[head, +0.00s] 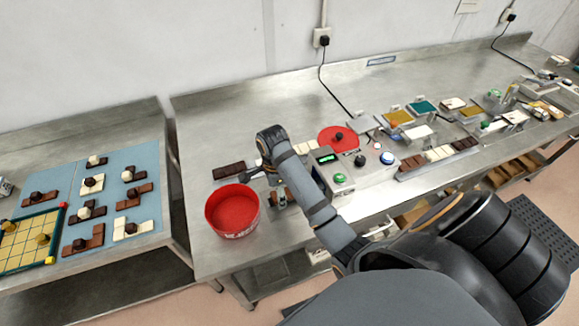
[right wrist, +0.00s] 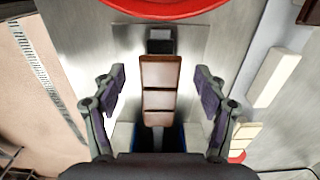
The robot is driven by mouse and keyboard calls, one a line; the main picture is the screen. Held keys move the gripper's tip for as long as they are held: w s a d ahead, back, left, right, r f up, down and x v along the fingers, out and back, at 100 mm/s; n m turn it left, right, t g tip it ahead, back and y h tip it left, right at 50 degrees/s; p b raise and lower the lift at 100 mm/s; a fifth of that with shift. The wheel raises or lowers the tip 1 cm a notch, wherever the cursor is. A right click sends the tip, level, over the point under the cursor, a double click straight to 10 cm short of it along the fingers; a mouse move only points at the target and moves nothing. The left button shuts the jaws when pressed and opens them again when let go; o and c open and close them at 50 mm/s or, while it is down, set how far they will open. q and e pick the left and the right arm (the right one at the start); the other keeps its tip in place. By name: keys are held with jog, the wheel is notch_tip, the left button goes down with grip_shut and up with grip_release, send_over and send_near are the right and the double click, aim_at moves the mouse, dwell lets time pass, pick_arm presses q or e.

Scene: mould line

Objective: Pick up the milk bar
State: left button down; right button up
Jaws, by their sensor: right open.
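A brown milk bar (right wrist: 161,88) of several segments lies lengthwise in the middle of the right wrist view, with a dark block at its far end and a dark and blue holder at its near end. My right gripper (right wrist: 160,92) is open, with one finger on each side of the bar and a gap on both sides. In the head view my right arm reaches over the bench beside the red tub, and its fingers and the bar are largely hidden there. My left gripper is not in view.
The red tub (head: 232,212) stands just left of my right arm. A dark bar (head: 229,170) lies behind it. A grey control box (head: 352,172) with buttons and a red disc (head: 338,139) are to the right.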

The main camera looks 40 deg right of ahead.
jog(key=shift+c, duration=0.3)
jog(key=c, duration=1.3)
jog(key=shift+f, duration=0.1)
jog(key=r+p, duration=0.4)
jog(key=r, duration=0.1)
jog(key=shift+s+d+r, duration=0.15)
jog(key=shift+s+r, duration=0.05)
jog(key=shift+r, duration=0.1)
jog(key=s+d+r+p, duration=0.1)
jog(key=s+r+p, duration=0.1)
jog(key=s, duration=0.2)
jog(key=s+d+r+p, duration=0.1)
jog(key=s+r, duration=0.2)
jog(key=s, duration=0.1)
jog(key=s+d+r+p, duration=0.1)
jog(key=s+r+p, duration=0.1)
jog(key=s, duration=0.3)
jog(key=shift+d+r+p, duration=0.3)
jog(key=shift+d+r, duration=0.05)
jog(key=shift+r, duration=0.15)
